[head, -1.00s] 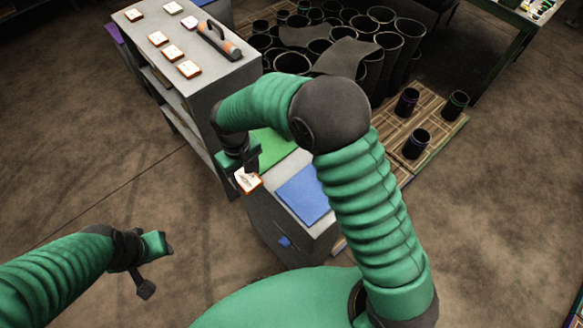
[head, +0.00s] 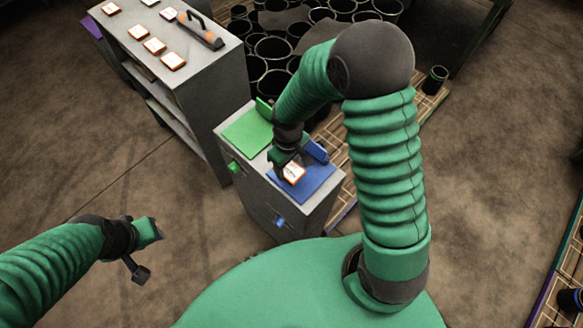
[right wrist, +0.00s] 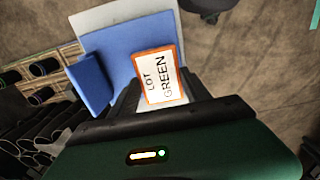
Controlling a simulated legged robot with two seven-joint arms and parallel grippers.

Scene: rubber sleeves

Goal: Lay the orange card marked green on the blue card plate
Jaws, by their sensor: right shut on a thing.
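The orange card (head: 294,172) has a white face, and in the right wrist view the card (right wrist: 163,80) reads "LOT GREEN". My right gripper (head: 287,164) is shut on it and holds it over the blue card plate (head: 316,183). The plate also shows behind the card in the right wrist view (right wrist: 115,50). I cannot tell whether the card touches the plate. My left gripper (head: 146,250) is at the lower left, away from the cabinet, with its two fingers apart and nothing between them.
A green plate (head: 247,133) lies beside the blue one on the grey cabinet (head: 232,180). Several similar cards and an orange-and-black tool (head: 203,32) lie on the taller grey shelf unit (head: 190,80). Black sleeves (head: 272,48) stand behind.

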